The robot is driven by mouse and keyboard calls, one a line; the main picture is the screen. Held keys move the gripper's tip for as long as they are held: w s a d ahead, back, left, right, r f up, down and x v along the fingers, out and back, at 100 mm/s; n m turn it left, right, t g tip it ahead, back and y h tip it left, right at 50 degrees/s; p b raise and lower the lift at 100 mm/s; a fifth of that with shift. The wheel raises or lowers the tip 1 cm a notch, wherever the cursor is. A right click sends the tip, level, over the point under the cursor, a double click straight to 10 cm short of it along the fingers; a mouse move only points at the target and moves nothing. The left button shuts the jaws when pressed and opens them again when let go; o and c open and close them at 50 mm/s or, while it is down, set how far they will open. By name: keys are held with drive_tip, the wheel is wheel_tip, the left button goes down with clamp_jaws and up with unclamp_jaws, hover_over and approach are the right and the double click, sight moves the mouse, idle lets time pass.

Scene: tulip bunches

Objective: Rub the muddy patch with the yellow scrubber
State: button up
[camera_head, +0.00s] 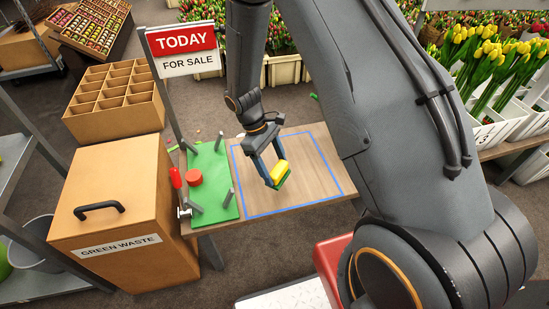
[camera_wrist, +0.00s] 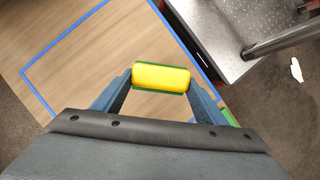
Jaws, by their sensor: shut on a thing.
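The yellow scrubber (camera_head: 280,171), a yellow block with a green underside, is between the blue fingers of my gripper (camera_head: 271,170) in the head view. In the wrist view the scrubber (camera_wrist: 161,76) spans the gap between both fingertips (camera_wrist: 160,82), and the gripper is shut on it. It is over the blue-outlined area of the wooden table (camera_head: 311,180). I cannot tell whether its green side touches the wood. I make out no distinct muddy patch in either view; the gripper and scrubber hide part of the wood.
Left of the outline lies a green mat (camera_head: 213,205) with upright grey pegs and a red-orange round piece (camera_head: 194,178). A sign (camera_head: 185,50) stands behind it. A green waste box (camera_head: 128,215) is at the left. The outlined area right of the gripper is clear.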

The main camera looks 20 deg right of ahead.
drive_tip(key=shift+r+p, duration=0.9)
drive_tip(key=shift+r, duration=0.55)
